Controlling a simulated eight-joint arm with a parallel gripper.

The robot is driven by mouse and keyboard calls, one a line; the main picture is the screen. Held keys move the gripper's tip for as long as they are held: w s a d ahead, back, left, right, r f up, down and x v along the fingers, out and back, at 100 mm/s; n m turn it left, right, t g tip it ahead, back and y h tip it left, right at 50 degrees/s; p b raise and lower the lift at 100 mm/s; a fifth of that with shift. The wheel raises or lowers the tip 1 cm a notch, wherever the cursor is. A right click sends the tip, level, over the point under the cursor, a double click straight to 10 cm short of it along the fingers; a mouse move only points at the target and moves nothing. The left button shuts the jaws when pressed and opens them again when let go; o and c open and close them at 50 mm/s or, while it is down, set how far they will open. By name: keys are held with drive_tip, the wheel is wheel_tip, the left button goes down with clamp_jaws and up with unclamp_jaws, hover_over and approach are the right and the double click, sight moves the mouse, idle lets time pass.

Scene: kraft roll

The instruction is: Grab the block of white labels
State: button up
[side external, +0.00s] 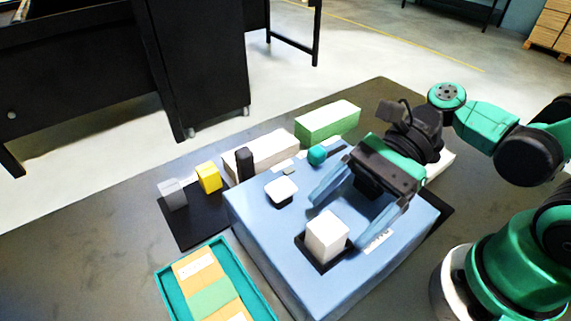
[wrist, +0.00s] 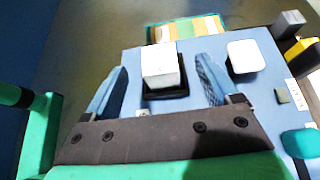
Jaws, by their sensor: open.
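The block of white labels (side external: 327,236) stands on a black base on top of a blue box (side external: 262,240). In the wrist view the white block (wrist: 160,66) lies between the two fingers, nearer the left one, with gaps on both sides. My gripper (side external: 345,215) is open and empty; its blue fingers spread on either side of the block in the wrist view (wrist: 162,90). In the side view the fingers angle down toward the block from the upper right. I cannot tell how far above the box the fingertips are.
On the blue box are a white rounded piece (side external: 281,190) and a teal round piece (side external: 317,155). Yellow (side external: 208,177) and grey (side external: 172,194) blocks stand on a black mat. A teal tray (side external: 262,301) lies at the front left. A green-and-white box (side external: 328,122) stands behind.

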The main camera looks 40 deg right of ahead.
sight(334, 223)
drive_tip(key=shift+x, duration=1.65)
clamp_jaws()
